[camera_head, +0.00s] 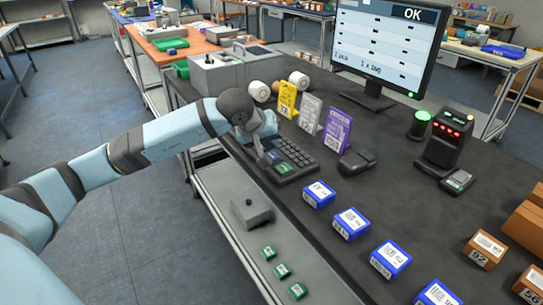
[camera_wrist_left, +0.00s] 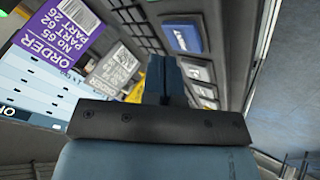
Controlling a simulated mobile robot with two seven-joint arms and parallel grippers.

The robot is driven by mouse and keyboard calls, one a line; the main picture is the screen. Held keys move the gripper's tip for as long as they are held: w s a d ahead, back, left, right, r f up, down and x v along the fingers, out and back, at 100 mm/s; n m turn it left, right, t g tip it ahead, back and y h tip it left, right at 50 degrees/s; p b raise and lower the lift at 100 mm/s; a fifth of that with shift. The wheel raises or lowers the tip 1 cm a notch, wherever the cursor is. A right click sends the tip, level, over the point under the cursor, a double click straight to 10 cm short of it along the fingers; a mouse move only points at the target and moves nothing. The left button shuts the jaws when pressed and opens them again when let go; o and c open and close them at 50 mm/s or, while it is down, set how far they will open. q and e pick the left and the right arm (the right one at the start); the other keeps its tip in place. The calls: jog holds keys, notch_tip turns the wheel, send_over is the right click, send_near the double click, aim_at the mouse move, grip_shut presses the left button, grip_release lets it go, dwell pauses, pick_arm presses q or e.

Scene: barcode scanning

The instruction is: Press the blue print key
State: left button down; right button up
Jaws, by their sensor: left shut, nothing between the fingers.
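The keypad (camera_head: 290,158) is a dark block of keys on the dark counter, near its left edge. A blue key (camera_wrist_left: 186,38) shows on it in the left wrist view, just beyond and right of the fingertips. My left gripper (camera_head: 264,160) is shut and empty, pointing down at the left part of the keypad. In the left wrist view its shut fingers (camera_wrist_left: 163,68) stand beside the blue key; I cannot tell whether they touch any key. The arm and gripper hide part of the keypad in the head view. My right gripper is not in view.
Yellow, white and purple order cards (camera_head: 337,131) stand behind the keypad. A monitor (camera_head: 385,45) reads OK. A black mouse-like device (camera_head: 357,162) and blue boxes (camera_head: 351,223) lie to the right. A grey box (camera_head: 251,212) and green pieces sit on the lower light shelf.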

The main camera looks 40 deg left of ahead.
pick_arm(q)
jog(key=shift+f, duration=0.1)
jog(key=shift+f+b, duration=0.35)
jog(key=shift+b, duration=0.2)
jog(key=shift+f, duration=0.2)
dwell(0.3)
jog(key=shift+f+b, duration=0.25)
jog(key=shift+b, duration=0.3)
dwell(0.3)
jog(key=shift+r+p, duration=0.4)
jog(key=shift+r, duration=0.45)
